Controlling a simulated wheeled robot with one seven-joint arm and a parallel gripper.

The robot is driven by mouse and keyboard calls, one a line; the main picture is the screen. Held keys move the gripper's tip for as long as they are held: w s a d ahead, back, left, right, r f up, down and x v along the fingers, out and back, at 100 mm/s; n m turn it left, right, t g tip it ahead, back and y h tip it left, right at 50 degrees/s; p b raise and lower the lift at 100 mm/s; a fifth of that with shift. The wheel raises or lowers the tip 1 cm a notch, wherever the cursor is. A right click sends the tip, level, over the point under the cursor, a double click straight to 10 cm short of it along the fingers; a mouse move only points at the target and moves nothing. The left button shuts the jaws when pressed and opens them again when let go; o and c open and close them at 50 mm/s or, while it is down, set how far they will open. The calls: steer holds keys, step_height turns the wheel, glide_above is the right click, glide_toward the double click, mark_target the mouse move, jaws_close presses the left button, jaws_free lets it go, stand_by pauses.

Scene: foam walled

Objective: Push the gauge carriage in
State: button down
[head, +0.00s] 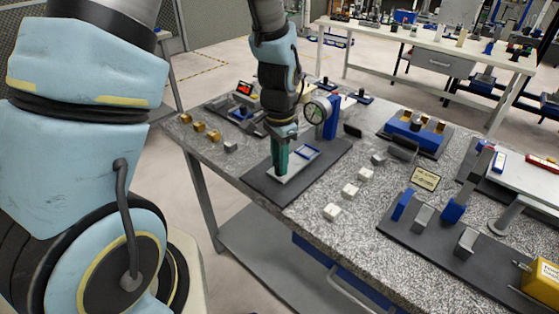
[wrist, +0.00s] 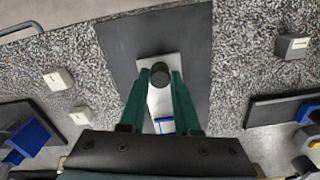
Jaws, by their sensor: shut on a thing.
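The gauge carriage is a pale silver plate (head: 296,172) with a blue-edged frame (head: 308,152) on a dark base mat (head: 262,187). In the wrist view the carriage (wrist: 150,98) carries a round dark knob (wrist: 160,72) near its end. My gripper (wrist: 160,76) points down with its green fingers closed on both sides of this knob. In the head view my gripper (head: 280,170) stands over the near left end of the carriage and hides the knob. A dial gauge (head: 317,111) on a blue stand (head: 332,117) rises at the far end of the base.
White blocks (head: 349,190) lie in a row right of the base. Brass blocks (head: 199,127) and a grey block (head: 231,147) lie to its left. A blue fixture (head: 414,134) and a small sign (head: 425,178) stand further right. The granite in front of the white blocks is clear.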

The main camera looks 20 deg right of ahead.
mark_target(291, 165)
steer(key=shift+w+d+r, duration=0.1)
steer(key=shift+w+d, duration=0.25)
steer(key=shift+d, duration=0.3)
steer(key=shift+w+d+f, duration=0.1)
steer(key=shift+w+d, duration=0.3)
steer(key=shift+d, duration=0.3)
steer(key=shift+w+d+r, duration=0.1)
steer(key=shift+w+d, duration=0.25)
steer(key=shift+d, duration=0.3)
steer(key=c, duration=0.6)
jaws_free()
step_height(291, 165, up, 11)
steer(key=shift+f+b, duration=0.15)
steer(key=shift+b, duration=1)
